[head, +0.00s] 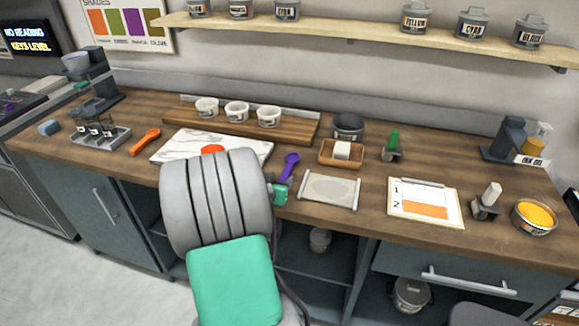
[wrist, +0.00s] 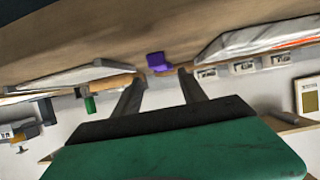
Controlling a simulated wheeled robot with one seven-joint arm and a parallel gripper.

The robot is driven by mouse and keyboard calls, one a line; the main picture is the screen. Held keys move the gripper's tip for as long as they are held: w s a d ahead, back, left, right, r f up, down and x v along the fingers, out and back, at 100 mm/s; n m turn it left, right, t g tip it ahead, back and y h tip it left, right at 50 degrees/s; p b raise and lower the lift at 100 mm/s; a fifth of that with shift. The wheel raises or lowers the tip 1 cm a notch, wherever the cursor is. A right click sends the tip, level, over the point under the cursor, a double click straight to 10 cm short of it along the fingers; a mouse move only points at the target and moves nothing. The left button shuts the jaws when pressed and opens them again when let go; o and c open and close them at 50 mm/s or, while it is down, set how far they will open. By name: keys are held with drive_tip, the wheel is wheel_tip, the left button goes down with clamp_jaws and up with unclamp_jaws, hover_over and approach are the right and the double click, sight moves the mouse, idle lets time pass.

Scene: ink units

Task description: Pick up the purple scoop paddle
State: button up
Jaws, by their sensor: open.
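The purple scoop paddle (head: 290,165) lies on the wooden counter in the head view, between the marble slab and the rolled-edge mat. Its lower end is close to my arm, which may cover part of it. In the wrist view, which looks upside down, the purple paddle (wrist: 156,61) shows end-on just beyond the fingertips, roughly centred between them. My gripper (wrist: 160,76) has its two fingers spread with nothing between them. Whether they touch the paddle cannot be told.
The white marble slab (head: 178,146) with an orange patch lies left of the paddle, the pale mat (head: 330,191) right. A wooden tray (head: 341,158) with a white block and a dark pot (head: 348,127) stand behind. An orange scoop (head: 145,141) lies farther left.

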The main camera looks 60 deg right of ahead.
sight(288, 170)
drive_tip(key=p+x, duration=0.1)
drive_tip(key=x, duration=0.3)
drive_tip(key=p+x, duration=0.1)
drive_tip(key=x, duration=0.2)
drive_tip(key=shift+d+r, duration=0.1)
drive_tip(key=shift+d, duration=0.35)
clamp_jaws()
